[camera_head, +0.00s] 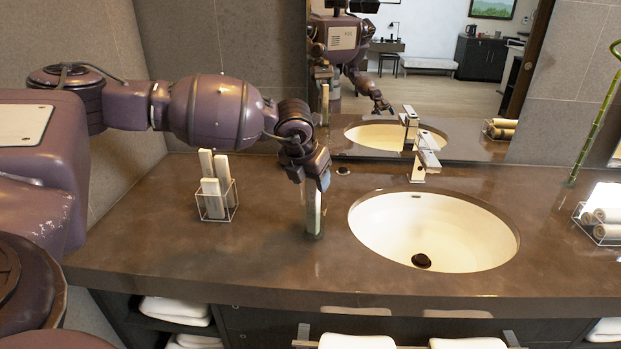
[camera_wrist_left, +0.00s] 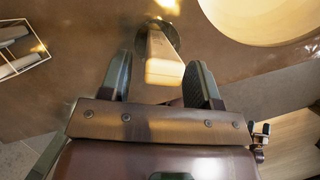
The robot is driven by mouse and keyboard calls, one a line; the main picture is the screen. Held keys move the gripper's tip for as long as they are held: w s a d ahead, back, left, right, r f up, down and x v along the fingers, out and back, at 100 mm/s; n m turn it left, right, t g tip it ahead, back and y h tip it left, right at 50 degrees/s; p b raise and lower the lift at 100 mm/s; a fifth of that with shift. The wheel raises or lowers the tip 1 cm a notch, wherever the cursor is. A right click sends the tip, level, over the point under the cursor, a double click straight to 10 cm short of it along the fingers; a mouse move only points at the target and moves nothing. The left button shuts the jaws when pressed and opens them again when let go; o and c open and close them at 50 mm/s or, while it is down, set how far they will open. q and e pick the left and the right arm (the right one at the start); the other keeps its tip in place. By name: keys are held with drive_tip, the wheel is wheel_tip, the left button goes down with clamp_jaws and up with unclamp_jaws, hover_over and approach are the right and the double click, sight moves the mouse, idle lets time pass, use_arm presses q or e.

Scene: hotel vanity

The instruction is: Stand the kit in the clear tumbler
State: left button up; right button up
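A narrow pale kit (camera_head: 313,208) stands roughly upright below my left gripper (camera_head: 317,181). Its lower end is inside the clear tumbler (camera_head: 314,234), which is hard to make out on the brown counter. In the left wrist view the kit (camera_wrist_left: 164,62) lies between the two fingers of my left gripper (camera_wrist_left: 160,82), with a gap on each side, so the fingers look open around its top. The tumbler's round outline (camera_wrist_left: 176,36) shows beyond it. My right gripper is not in view.
A wire holder (camera_head: 234,207) with several white boxes stands left on the counter. The sink (camera_head: 440,230) and faucet (camera_head: 424,160) are right of the tumbler. A tray of rolled towels (camera_head: 606,232) is far right. A mirror stands behind.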

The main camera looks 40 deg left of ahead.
use_arm(q)
drive_tip(key=shift+r, duration=0.1)
drive_tip(key=v, duration=1)
drive_tip(key=shift+s+r+p, duration=0.1)
drive_tip(key=shift+r+p, duration=0.2)
drive_tip(key=shift+p, duration=0.1)
idle(0.4)
